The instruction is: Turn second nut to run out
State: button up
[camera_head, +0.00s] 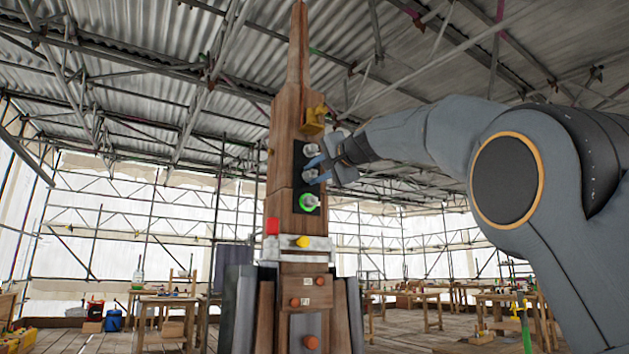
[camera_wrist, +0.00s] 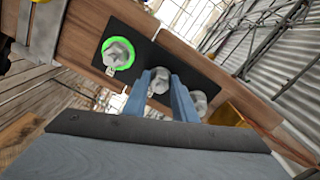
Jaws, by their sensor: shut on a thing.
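A black plate (camera_head: 299,187) on the wooden spire carries three grey nuts in a column. The lowest nut (camera_head: 309,202) has a bright green ring around it; it also shows in the wrist view (camera_wrist: 118,53). The middle nut (camera_wrist: 158,80) sits between the blue fingers of my gripper (camera_wrist: 162,90), which is shut on it. The top nut (camera_head: 311,149) is just above my gripper (camera_head: 316,169) in the head view; in the wrist view a finger partly hides it (camera_wrist: 199,101). The fingers partly cover the middle nut in the head view (camera_head: 309,175).
A yellow bracket (camera_head: 314,121) juts from the spire just above the plate. A pale collar (camera_head: 292,247) with a red block (camera_head: 272,227) and a yellow knob (camera_head: 302,242) lies below. Work tables and scaffolding stand well behind.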

jog(key=n+b, duration=0.1)
jog(key=n, duration=0.1)
jog(key=n+b, duration=0.1)
jog(key=n, duration=0.3)
jog(key=shift+f+n+b, duration=0.3)
jog(key=shift+b, duration=0.1)
jog(key=n+b, duration=0.1)
jog(key=n, duration=0.4)
jog(key=shift+w+b, duration=0.15)
jog(key=shift+b, duration=0.2)
jog(key=n+b, duration=0.1)
jog(key=n, duration=0.5)
jog(key=shift+d+n, duration=0.15)
jog(key=shift+n, duration=0.15)
jog(key=n, duration=0.6)
jog(key=shift+b, duration=0.3)
jog(key=shift+r, duration=0.1)
jog(key=o, duration=1)
jog(key=shift+o, duration=0.2)
jog(key=shift+r, duration=0.1)
jog(key=shift+d, duration=0.15)
